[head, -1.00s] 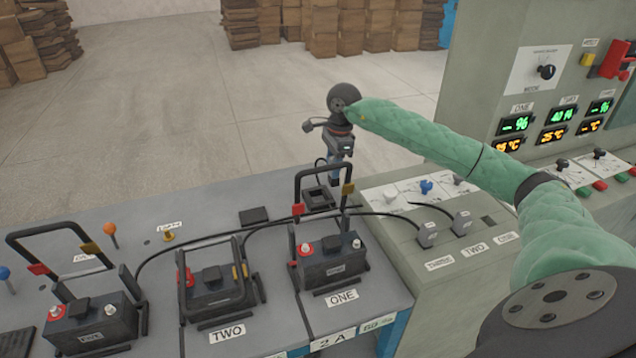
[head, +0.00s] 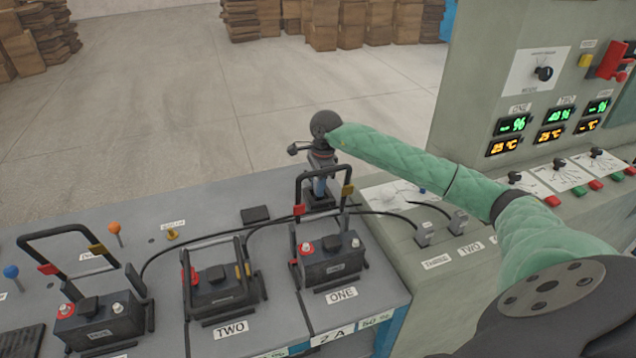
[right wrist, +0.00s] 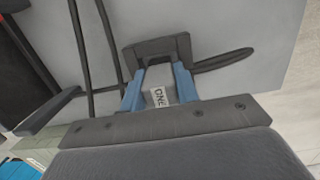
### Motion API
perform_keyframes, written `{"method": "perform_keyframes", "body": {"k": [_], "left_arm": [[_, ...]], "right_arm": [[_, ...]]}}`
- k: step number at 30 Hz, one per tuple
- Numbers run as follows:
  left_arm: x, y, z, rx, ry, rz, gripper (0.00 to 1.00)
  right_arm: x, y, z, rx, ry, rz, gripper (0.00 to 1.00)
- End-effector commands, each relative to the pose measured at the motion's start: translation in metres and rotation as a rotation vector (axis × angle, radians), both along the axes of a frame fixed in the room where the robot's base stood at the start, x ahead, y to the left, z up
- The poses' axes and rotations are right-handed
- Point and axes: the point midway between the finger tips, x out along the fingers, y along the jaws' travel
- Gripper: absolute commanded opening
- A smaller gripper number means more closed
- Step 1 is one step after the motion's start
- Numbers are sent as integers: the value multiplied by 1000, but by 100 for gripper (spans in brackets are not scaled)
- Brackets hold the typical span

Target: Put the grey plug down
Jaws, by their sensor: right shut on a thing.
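My right gripper (head: 321,187) reaches down behind battery ONE (head: 330,262), at the dark open holder (head: 314,203) on the bench. The dark rim of the holder (right wrist: 157,47) frames the plug and fingertips. I cannot tell whether the plug touches the holder's floor. In the head view the plug is hidden by the gripper and the battery handle. My left gripper is not in view.
Battery TWO (head: 221,288) and another battery (head: 97,322) stand to the left, with upright handles. Black cables run across the bench to two grey plugs (head: 423,234) (head: 458,223) on the console. A flat black pad (head: 255,215) lies left of the holder.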

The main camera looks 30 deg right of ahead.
Motion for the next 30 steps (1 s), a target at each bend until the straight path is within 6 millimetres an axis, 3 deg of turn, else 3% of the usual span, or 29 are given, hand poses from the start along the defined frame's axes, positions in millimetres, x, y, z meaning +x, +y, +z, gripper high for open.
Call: {"method": "perform_keyframes", "body": {"k": [6, 7, 10, 22, 30], "left_arm": [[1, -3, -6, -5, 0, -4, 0], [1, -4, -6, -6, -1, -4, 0], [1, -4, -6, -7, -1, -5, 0], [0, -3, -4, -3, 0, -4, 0], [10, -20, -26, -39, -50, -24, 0]], "right_arm": [[0, 0, -2, 0, 0, 0, 7], [0, 0, -2, 0, 0, 0, 33], [0, 0, -1, 0, 0, 0, 52], [0, -1, 2, 0, -1, 0, 52], [0, -6, 43, -2, -4, 1, 52]]}}
